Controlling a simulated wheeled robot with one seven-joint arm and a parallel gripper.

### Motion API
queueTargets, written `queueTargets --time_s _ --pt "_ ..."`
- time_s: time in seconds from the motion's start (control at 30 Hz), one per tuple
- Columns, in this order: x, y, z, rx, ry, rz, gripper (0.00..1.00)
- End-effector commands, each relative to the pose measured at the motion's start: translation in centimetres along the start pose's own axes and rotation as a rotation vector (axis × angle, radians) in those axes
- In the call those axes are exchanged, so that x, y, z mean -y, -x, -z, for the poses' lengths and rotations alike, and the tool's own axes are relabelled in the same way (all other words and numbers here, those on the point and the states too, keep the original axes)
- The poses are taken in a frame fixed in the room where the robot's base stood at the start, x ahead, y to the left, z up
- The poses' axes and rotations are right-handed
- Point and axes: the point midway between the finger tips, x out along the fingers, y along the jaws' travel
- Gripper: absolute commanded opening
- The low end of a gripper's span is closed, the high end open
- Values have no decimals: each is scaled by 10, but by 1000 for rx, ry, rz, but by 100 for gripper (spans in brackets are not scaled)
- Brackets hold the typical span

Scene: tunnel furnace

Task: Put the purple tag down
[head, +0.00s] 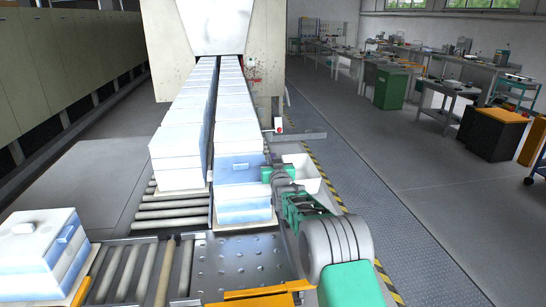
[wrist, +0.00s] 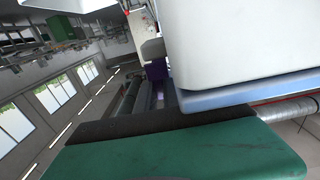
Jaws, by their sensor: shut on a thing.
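My gripper (head: 268,175) is beside the right side of the front white-and-blue box in the right row in the head view. In the wrist view its green body with a black edge fills the bottom. Its narrow fingers (wrist: 149,92) reach away from the camera. The purple tag (wrist: 156,70) shows as a small dark purple patch at the finger ends, and my gripper is shut on it. A white box with a blue lower edge (wrist: 245,50) looms close on the right of the wrist view.
Two rows of white-and-blue boxes (head: 178,150) lead to the furnace mouth. A lone box (head: 40,250) stands front left by the rollers (head: 125,275). A white open bin (head: 303,172) stands just right of my gripper. A perforated metal plate (head: 240,262) lies bare in front.

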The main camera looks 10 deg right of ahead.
Motion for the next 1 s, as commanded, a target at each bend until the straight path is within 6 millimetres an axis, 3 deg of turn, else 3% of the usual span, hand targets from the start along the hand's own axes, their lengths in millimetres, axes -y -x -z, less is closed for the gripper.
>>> queueTargets --time_s 0.33,0.37,0.63,1.0 --pt "0 0 -3 -4 0 0 0" --pt "0 0 -3 -3 0 0 11" --pt "0 0 -2 -3 0 0 32" --pt "0 6 0 -4 0 0 32"
